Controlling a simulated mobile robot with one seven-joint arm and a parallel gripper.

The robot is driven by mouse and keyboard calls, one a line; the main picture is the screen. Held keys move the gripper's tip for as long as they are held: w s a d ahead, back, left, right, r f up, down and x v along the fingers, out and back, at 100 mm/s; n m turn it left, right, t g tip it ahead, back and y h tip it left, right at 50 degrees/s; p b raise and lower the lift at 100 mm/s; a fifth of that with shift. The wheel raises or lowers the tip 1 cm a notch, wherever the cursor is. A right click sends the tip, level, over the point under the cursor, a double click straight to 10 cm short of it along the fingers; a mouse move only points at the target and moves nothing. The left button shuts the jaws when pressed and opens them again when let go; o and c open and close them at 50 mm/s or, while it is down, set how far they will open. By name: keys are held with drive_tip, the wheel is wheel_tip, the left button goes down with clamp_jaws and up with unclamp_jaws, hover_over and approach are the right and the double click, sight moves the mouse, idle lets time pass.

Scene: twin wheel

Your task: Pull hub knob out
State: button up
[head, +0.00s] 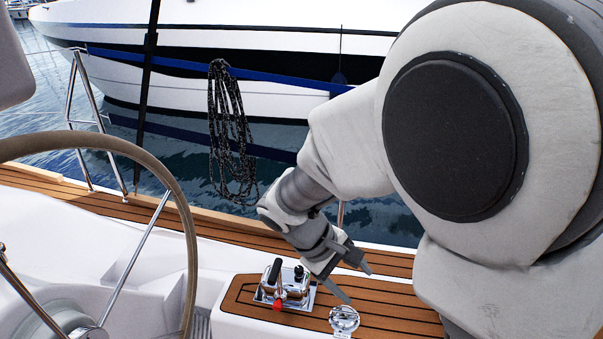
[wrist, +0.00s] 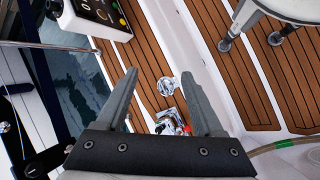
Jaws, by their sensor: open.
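A chrome engine control unit (head: 288,285) stands on a teak-topped ledge in the head view. It has a black-handled lever (head: 275,270), a small black knob (head: 298,272) and a red knob (head: 277,305) low on its near side. The red knob looks like the hub knob, though I cannot be sure. The unit (wrist: 168,120) also shows in the wrist view, partly hidden behind my gripper's base, with a bit of red by the right finger. My gripper (head: 360,287) is open and empty, to the right of the unit and apart from it.
A round chrome fitting (head: 344,319) sits on the teak right of the unit, below my gripper. A steering wheel (head: 188,235) stands at left. A rope coil (head: 228,125) hangs behind, before another boat (head: 230,50). Dark water lies beyond the deck edge.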

drive_tip(key=w+a+f+n+t+h+b, duration=0.1)
drive_tip(key=a+f+n+t+h+b, duration=0.3)
drive_tip(key=f, duration=0.6)
drive_tip(key=w+a+f+n+t+h+b, duration=0.1)
drive_tip(key=w+a+f+n+t, duration=0.1)
drive_tip(key=a+f+n, duration=0.6)
drive_tip(key=n+t+y+b, duration=0.5)
drive_tip(key=n+t+y, duration=0.4)
drive_tip(key=n+t, duration=0.2)
approach(277, 309)
drive_tip(key=w, duration=0.3)
drive_tip(key=w+b, duration=0.1)
drive_tip(key=w, duration=0.1)
drive_tip(key=w+d+b, duration=0.1)
drive_tip(key=w, duration=0.2)
drive_tip(key=shift+w, duration=0.3)
clamp_jaws()
drive_tip(key=shift+s, duration=0.1)
